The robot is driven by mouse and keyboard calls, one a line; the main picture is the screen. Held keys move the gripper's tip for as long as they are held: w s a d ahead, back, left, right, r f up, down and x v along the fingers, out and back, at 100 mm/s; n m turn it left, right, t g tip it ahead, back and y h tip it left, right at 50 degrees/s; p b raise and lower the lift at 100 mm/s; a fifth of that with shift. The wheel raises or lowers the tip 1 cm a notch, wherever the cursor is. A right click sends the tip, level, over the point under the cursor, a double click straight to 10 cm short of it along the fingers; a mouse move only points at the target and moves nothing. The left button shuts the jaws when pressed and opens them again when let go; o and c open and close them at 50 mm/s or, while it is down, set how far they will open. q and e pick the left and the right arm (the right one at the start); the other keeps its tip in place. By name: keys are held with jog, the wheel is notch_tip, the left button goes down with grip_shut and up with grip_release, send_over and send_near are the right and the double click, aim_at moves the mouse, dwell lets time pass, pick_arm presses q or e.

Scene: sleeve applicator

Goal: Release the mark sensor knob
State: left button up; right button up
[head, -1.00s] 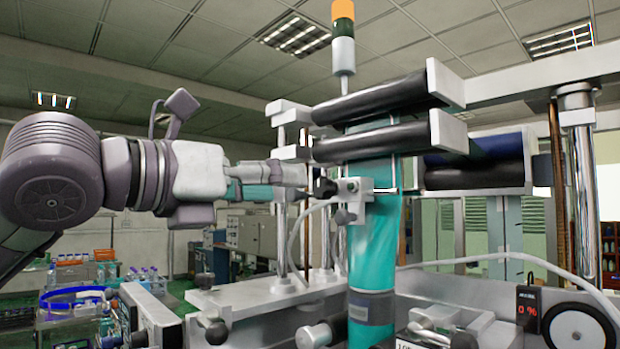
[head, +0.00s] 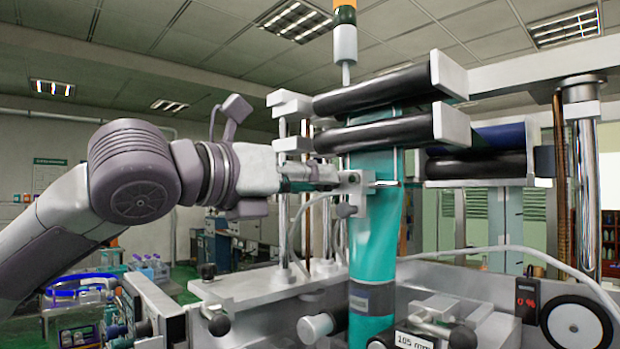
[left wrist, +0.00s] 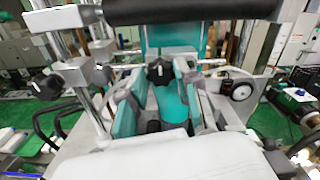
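The mark sensor bracket (head: 353,190) is a small light metal block on a rod beside the teal film sleeve (head: 375,235). My left gripper (head: 326,176) comes in level from the left, its fingertips at the bracket. In the left wrist view the black mark sensor knob (left wrist: 160,72) lies between the fingertips of the left gripper (left wrist: 158,82), one teal-padded finger on each side. The fingers look open around it; contact is unclear. In the head view the gripper hides this knob. A second dark knob (head: 346,211) sits below the bracket. My right gripper is out of view.
Black rollers (head: 375,133) lie close above the gripper. Upright chrome posts (head: 282,215) stand below and behind it. A white cable (head: 500,250) loops to the right. The machine's base plate (head: 245,288) carries black knobs at its front.

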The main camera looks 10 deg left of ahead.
pick_arm(q)
grip_shut()
jog(key=shift+r+n, duration=0.1)
jog(key=shift+n, duration=0.2)
jog(key=shift+f+n+p, duration=0.15)
jog(key=shift+n+p, duration=2)
jog(key=shift+n, duration=6.7)
jog(key=shift+f+n+p, duration=0.1)
jog(key=shift+n+p, duration=2.05)
jog(key=shift+n, duration=6.7)
